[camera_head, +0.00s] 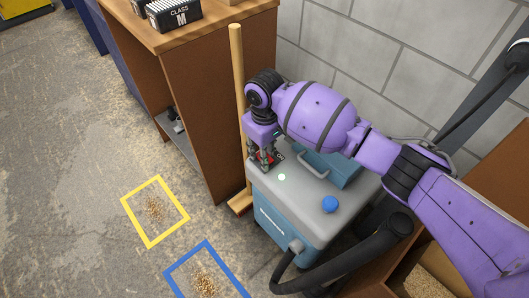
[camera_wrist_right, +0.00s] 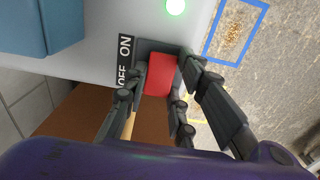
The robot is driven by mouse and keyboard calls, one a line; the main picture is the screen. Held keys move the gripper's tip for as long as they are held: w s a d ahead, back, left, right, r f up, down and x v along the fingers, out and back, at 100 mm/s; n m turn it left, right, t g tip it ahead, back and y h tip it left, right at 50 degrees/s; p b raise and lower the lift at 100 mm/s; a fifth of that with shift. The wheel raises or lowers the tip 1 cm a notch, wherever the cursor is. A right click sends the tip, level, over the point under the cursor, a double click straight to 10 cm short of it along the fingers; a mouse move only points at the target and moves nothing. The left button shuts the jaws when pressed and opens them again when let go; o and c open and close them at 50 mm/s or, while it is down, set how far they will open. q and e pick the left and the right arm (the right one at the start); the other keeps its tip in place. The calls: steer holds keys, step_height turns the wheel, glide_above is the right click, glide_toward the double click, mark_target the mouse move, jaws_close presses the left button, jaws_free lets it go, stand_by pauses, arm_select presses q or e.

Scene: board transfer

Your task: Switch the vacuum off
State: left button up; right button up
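The vacuum is a grey-topped, blue-bodied box (camera_head: 290,228) standing by the wall. Its red rocker switch (camera_wrist_right: 161,76) sits at a top corner beside a black label (camera_wrist_right: 125,60) reading ON and OFF. A small green light (camera_wrist_right: 176,7) glows on the lid; it also shows in the head view (camera_head: 281,177). My right gripper (camera_head: 264,160) is over that corner, pointing down. In the right wrist view its fingers (camera_wrist_right: 165,75) are apart, one on each side of the red switch. I cannot tell whether they touch it. My left gripper is not in view.
A blue knob (camera_head: 329,204) and a handle (camera_head: 314,167) stand on the lid. A black hose (camera_head: 345,262) curves around the front. A wooden pole (camera_head: 238,90) and brown cabinet (camera_head: 213,110) are close left. Yellow (camera_head: 149,245) and blue (camera_head: 183,263) floor frames surround debris.

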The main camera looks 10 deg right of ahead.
jaws_close()
steer(key=shift+w+a+r+g+p, duration=0.15)
steer(key=shift+g+p, duration=0.15)
steer(key=shift+p, duration=0.2)
steer(key=shift+g+h, duration=0.3)
steer(key=shift+h, duration=0.1)
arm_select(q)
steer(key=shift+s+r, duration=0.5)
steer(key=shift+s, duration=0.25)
arm_select(e)
steer(key=o, duration=0.8)
jaws_free()
steer(key=shift+c, duration=0.2)
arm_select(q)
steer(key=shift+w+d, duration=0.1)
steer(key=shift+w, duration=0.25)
